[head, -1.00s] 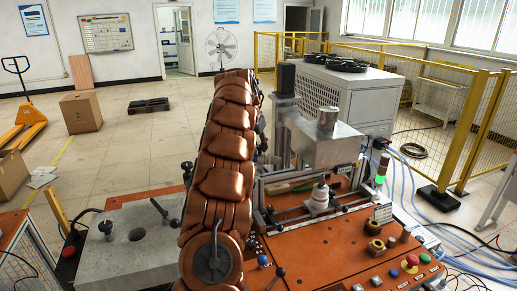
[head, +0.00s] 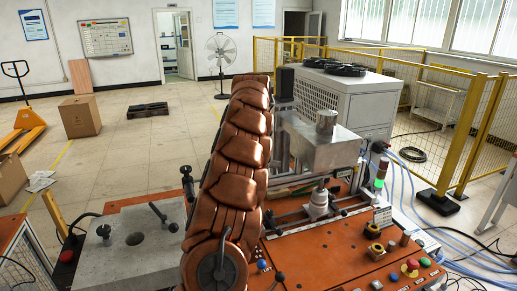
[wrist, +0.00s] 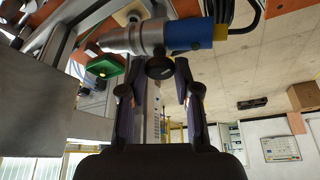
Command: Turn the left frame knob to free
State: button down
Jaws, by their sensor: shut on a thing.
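In the wrist view a dark round knob (wrist: 160,68) sits beside a metal cylinder with a blue and yellow end (wrist: 188,34). My gripper (wrist: 155,78) has its two dark fingers on either side of the knob and is shut on it. The contact itself is hard to see, and so is the knob's turn angle. In the head view my brown-covered arm hides the gripper and this knob.
A grey metal box (head: 322,150) stands behind the frame. The orange bench top (head: 325,262) carries buttons and posts at front right. A grey plate (head: 135,262) with lever handles lies left of my arm. A yellow fence (head: 455,120) stands at the right.

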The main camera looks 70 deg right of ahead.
jog(key=c, duration=0.8)
grip_release()
jog(key=shift+v, duration=5.95)
jog(key=shift+a, duration=0.1)
